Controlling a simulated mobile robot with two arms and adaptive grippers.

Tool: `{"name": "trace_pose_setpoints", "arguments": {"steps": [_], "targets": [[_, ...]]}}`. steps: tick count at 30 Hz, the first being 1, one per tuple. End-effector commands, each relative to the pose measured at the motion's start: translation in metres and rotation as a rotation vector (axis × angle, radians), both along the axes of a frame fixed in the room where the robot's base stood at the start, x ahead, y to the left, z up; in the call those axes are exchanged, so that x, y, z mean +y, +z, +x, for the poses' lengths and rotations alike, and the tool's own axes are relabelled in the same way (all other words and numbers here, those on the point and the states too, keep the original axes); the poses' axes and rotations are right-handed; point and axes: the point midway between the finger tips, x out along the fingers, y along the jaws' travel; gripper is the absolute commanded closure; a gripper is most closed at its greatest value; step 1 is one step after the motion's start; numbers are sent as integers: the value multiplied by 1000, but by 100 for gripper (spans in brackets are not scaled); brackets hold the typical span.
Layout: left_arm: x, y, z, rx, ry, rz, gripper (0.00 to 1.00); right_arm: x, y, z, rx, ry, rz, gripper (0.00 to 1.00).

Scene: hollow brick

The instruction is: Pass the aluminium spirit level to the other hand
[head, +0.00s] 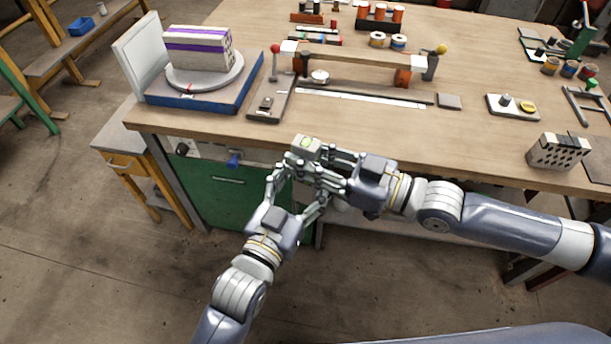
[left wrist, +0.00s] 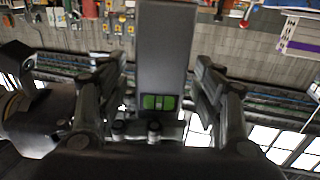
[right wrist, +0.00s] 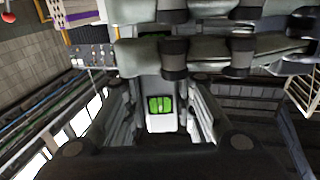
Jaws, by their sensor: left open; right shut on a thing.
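The aluminium spirit level (head: 305,144) is held up in front of the workbench, its top end showing above both grippers. My right gripper (head: 322,172) is shut on it from the right. My left gripper (head: 292,180) is open and comes from below left, its fingers around the level. In the left wrist view the grey level (left wrist: 165,45) with a green vial stands between the left fingers (left wrist: 160,85). In the right wrist view the level (right wrist: 160,122) with its green vial lies between the right fingers (right wrist: 165,100); the left fingers cross in front and hide part of it.
The wooden workbench (head: 470,150) lies just beyond the grippers, with a green cabinet (head: 235,200) under it. A hollow brick (head: 200,48) stands on a round turntable at the back left. A perforated block (head: 558,151) sits at the right. Bare floor (head: 110,270) lies at the left.

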Motion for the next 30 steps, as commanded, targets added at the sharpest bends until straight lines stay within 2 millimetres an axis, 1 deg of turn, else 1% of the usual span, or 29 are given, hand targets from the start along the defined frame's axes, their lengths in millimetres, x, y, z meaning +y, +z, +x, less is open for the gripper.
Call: {"name": "trace_pose_setpoints", "arguments": {"steps": [3,10,11,12,14,15,17,18,19,20,21,22,30], "targets": [[-2,0,3,0,0,-1,39,0,1,0,-2,0,2,100],[-2,0,3,1,0,0,39,0,1,0,-2,0,2,100],[-2,0,3,1,0,0,46,0,1,0,-2,0,2,100],[-2,0,3,1,0,0,55,0,1,0,-2,0,2,100],[-2,0,3,1,0,0,69,0,1,0,-2,0,2,100],[-2,0,3,1,0,0,78,0,1,0,-2,0,1,100],[-2,0,3,1,0,0,91,0,1,0,-2,0,2,100],[-2,0,3,1,0,0,95,0,1,0,-2,0,2,100],[-2,0,3,1,0,0,95,0,1,0,-2,1,2,100],[-2,1,3,-2,0,-1,95,0,1,0,-2,1,2,69],[-2,1,3,-2,0,-1,95,0,1,0,-2,1,1,60],[-2,1,3,-2,0,-1,95,0,1,0,-2,1,1,53],[-2,1,3,-2,0,-1,95,0,1,0,0,0,1,52]]}}
